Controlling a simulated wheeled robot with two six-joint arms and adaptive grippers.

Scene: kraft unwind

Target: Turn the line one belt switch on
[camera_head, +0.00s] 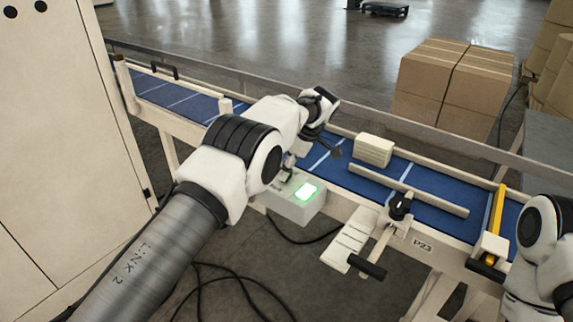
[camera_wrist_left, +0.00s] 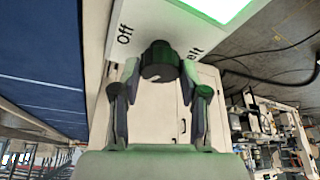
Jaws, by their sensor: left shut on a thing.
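The belt switch is a small pale box (camera_head: 296,207) on the near side of the conveyor, with a bright green lit lamp (camera_head: 306,191) on top. In the left wrist view the box face (camera_wrist_left: 185,30) carries the printed word "Off" and a partly covered word ending in "elt". The lit lamp (camera_wrist_left: 222,6) shows at the top. My left gripper (camera_wrist_left: 161,70) is shut on a dark round knob (camera_wrist_left: 160,54) of the switch. In the head view the gripper (camera_head: 289,163) is at the box's far left, and my arm partly hides it. My right gripper is out of view.
A blue conveyor belt (camera_head: 377,190) carries a pale block (camera_head: 373,151). A clamp-like fixture with a black knob (camera_head: 400,206) and a yellow bar (camera_head: 496,210) stand along the near rail. A large carton (camera_head: 445,87) stands behind. Cables lie on the floor below.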

